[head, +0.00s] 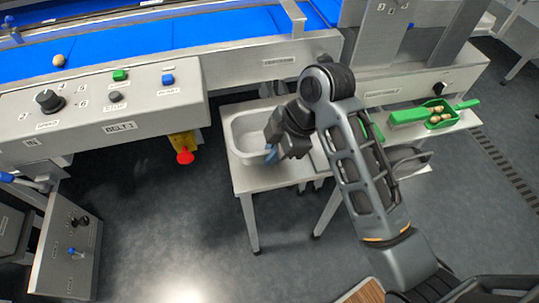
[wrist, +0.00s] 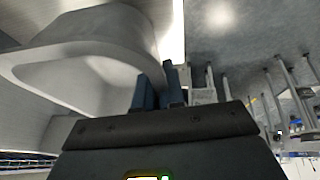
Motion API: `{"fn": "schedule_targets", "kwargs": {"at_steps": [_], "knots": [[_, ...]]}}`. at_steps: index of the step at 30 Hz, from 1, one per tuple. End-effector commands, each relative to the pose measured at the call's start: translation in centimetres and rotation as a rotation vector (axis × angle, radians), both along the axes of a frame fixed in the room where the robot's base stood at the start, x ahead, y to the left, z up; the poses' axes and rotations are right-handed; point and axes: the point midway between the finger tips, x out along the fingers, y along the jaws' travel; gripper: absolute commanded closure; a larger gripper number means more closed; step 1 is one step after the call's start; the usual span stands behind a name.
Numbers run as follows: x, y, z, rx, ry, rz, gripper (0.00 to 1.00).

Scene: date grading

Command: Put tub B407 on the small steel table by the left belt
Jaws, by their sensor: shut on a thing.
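A white tub (head: 245,132) sits on or just above the small steel table (head: 250,182) below the blue belt; I cannot tell whether its base touches. My gripper (head: 271,153) is at the tub's right side, shut on its rim. In the wrist view the pale tub (wrist: 85,50) fills the upper left, and the blue fingertips of my gripper (wrist: 160,88) pinch its edge. The tub looks empty in the head view. No label can be read on it. My arm hides part of the table's right side.
A control panel with a knob (head: 48,101) and a red emergency button (head: 185,156) stands left of the table. A second table at right holds green scoops (head: 438,114) with dates. The blue belt (head: 150,42) runs behind. The floor in front is clear.

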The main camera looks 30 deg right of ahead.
Motion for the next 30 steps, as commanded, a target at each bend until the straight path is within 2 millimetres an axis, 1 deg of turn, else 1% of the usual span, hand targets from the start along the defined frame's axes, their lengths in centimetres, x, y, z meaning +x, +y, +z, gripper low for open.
{"fn": "schedule_targets", "kwargs": {"at_steps": [1,3,6,8,13,16,18,28,29,30], "knots": [[0.8,-0.2,-0.4,-0.001,0.000,0.000,1.00],[1.6,-0.4,-0.9,-0.001,0.000,0.000,1.00],[2.1,-0.5,-1.3,-0.001,-0.001,-0.001,1.00],[2.2,-0.5,-1.6,0.000,0.000,-0.001,1.00],[2.1,-0.5,-4.0,0.001,0.003,-0.001,1.00],[2.2,-0.5,-5.0,0.001,0.002,-0.001,1.00],[2.2,-0.5,-5.3,0.000,0.000,-0.001,1.00],[2.2,-0.5,-5.6,0.000,-0.001,0.000,1.00],[2.2,-0.5,-5.6,0.000,-0.001,0.000,0.91],[2.2,-0.5,-5.6,0.000,-0.001,0.000,0.87]]}}
